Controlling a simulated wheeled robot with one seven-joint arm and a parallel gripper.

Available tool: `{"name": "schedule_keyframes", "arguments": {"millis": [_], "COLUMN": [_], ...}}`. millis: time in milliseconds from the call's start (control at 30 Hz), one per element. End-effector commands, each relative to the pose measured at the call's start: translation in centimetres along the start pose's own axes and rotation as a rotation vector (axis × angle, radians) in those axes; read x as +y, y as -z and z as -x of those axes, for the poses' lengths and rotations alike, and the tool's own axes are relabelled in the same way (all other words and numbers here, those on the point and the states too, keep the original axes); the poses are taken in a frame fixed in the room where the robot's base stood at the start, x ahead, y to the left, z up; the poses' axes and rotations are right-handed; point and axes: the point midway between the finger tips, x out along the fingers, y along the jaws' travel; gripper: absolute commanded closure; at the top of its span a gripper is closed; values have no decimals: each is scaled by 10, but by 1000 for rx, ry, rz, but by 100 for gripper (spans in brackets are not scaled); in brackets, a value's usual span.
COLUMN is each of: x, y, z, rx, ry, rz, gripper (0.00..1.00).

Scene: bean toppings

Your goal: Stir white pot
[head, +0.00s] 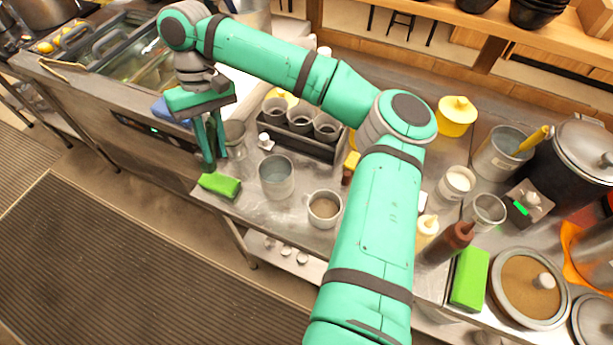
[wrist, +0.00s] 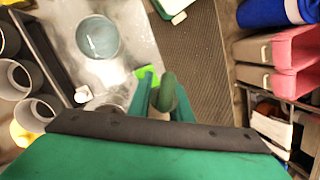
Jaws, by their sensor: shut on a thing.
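My gripper (head: 209,160) points down over the counter's left front edge, just behind a bright green block (head: 220,185). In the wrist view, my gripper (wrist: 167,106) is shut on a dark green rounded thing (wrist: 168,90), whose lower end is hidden. I cannot tell which vessel is the white pot. A grey metal pot (head: 276,176) stands right of my gripper and apart from it; it also shows in the wrist view (wrist: 97,37). A pale mug with brown contents (head: 324,208) and a small pot with white contents (head: 457,183) stand farther right.
A dark rack with grey cups (head: 301,122) stands behind the metal pot. A clear glass (head: 235,138) is close beside my gripper. Bottles, lidded pots and a green box (head: 469,278) crowd the right side. The floor in front, with a dark mat (head: 110,260), is clear.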

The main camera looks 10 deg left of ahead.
Motion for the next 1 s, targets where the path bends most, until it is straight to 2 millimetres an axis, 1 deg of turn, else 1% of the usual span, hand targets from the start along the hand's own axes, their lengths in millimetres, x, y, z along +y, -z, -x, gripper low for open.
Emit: {"name": "schedule_keyframes", "arguments": {"millis": [33, 100, 200, 367, 467, 500, 600, 733, 800, 900, 1000], "x": [20, 41, 65, 95, 110, 116, 126, 134, 136, 137, 138], "y": [-18, -42, -75, -125, -158, -172, -206, -240, -252, -264, -269], "z": [10, 19, 26, 28, 27, 26, 21, 16, 14, 11, 9], "rx": [5, 9, 14, 22, 27, 29, 32, 36, 37, 38, 37], "ry": [-15, -31, -47, -66, -77, -81, -89, -97, -99, -101, -101], "rz": [-21, -47, -88, -158, -210, -231, -285, -343, -365, -384, -394], "gripper": [100, 100, 100, 100, 100, 100, 100, 100, 100, 100, 100]}}
